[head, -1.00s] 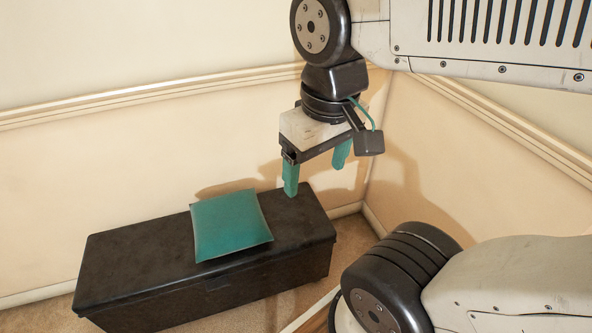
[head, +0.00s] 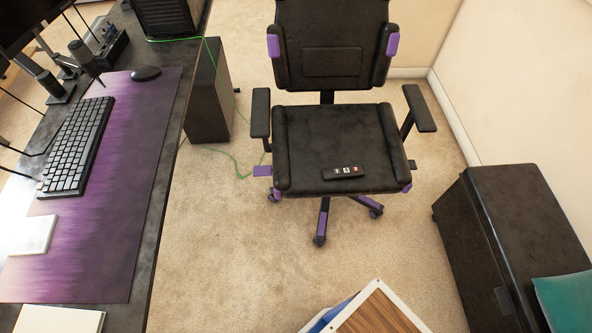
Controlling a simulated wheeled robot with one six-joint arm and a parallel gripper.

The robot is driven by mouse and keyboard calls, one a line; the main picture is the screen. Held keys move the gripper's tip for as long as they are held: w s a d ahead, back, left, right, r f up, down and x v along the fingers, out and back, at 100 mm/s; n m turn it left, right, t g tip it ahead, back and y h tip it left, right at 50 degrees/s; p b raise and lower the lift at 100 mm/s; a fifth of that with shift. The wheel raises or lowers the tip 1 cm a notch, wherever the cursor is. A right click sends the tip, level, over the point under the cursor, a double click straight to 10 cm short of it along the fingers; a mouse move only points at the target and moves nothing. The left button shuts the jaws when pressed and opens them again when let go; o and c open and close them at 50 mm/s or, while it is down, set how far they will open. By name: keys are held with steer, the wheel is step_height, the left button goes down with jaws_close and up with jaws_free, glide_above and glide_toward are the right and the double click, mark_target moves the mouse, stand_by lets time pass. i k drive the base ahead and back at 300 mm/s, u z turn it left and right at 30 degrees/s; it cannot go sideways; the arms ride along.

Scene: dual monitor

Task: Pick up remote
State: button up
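The remote (head: 343,172) is a small dark bar with a few light and red marks on top. It lies flat near the front edge of the black seat of an office chair (head: 330,135) with purple accents. Nothing covers it. My gripper is not in the head view now, so its opening cannot be seen.
A black desk (head: 166,120) on the left bears a purple mat (head: 130,200), keyboard (head: 77,146) and mouse (head: 146,73). A black chest (head: 530,215) with a teal cushion (head: 566,300) stands at right. Carpet (head: 230,255) between desk and chair is mostly clear, with a green cable.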

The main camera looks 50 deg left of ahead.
mark_target(328, 174)
steer(key=u, duration=1.25)
steer(key=k, duration=0.2)
steer(key=z, duration=1)
steer(key=k, duration=1.1)
steer(key=z, duration=0.55)
steer(key=i, duration=0.95)
steer(key=u, duration=1.15)
steer(key=i, duration=1.05)
steer(key=u, duration=1.2)
steer(key=i, duration=0.25)
steer(key=u, duration=0.25)
